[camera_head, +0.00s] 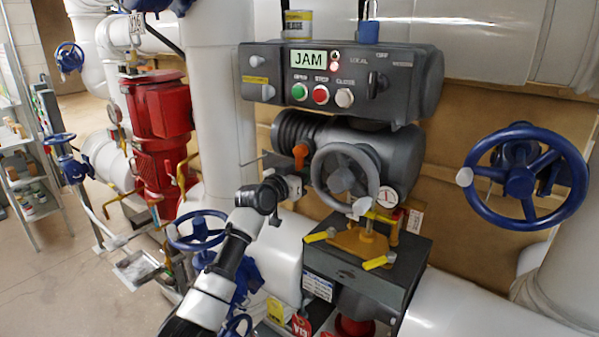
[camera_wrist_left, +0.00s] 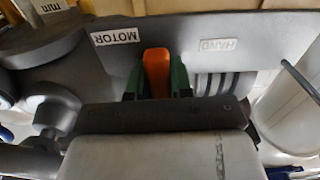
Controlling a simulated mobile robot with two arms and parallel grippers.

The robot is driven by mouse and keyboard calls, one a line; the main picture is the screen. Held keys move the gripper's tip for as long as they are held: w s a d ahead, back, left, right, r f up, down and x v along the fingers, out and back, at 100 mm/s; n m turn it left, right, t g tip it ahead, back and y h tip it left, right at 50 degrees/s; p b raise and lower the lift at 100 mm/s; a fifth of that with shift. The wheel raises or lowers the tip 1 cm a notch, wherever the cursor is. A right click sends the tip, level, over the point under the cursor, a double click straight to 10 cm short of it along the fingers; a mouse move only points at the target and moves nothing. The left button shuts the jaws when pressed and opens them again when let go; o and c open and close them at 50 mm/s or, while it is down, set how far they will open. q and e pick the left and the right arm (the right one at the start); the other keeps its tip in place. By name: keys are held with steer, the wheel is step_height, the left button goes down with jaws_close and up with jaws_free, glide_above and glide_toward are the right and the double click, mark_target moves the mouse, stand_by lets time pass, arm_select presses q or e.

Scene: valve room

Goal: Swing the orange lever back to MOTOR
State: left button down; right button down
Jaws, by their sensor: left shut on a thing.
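The orange lever (camera_head: 300,155) stands on the left part of the grey valve actuator (camera_head: 375,150), left of the grey handwheel. My left gripper (camera_head: 298,178) reaches it from below left. In the left wrist view the lever (camera_wrist_left: 156,70) is between the green fingers of my left gripper (camera_wrist_left: 157,82), shut on it. The MOTOR label (camera_wrist_left: 116,36) and the HAND label (camera_wrist_left: 217,45) appear upside down on the housing. The lever lies between them, nearer to MOTOR. Its base is hidden by the gripper. My right gripper is not in view.
The grey handwheel (camera_head: 345,152) is close to the right of my left gripper. The control box (camera_head: 340,80) above displays JAM. A yellow-handled bracket (camera_head: 362,243) sits below. A large blue handwheel (camera_head: 520,183) is at right; a red valve body (camera_head: 160,140) is at left.

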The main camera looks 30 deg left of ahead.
arm_select(q)
steer(key=c, duration=1)
jaws_free()
steer(key=shift+s, duration=0.1)
steer(key=s+b, duration=0.3)
steer(key=s, duration=0.7)
steer(key=shift+s+a+b, duration=0.3)
steer(key=shift+a+b, duration=0.05)
steer(key=shift+a, duration=0.1)
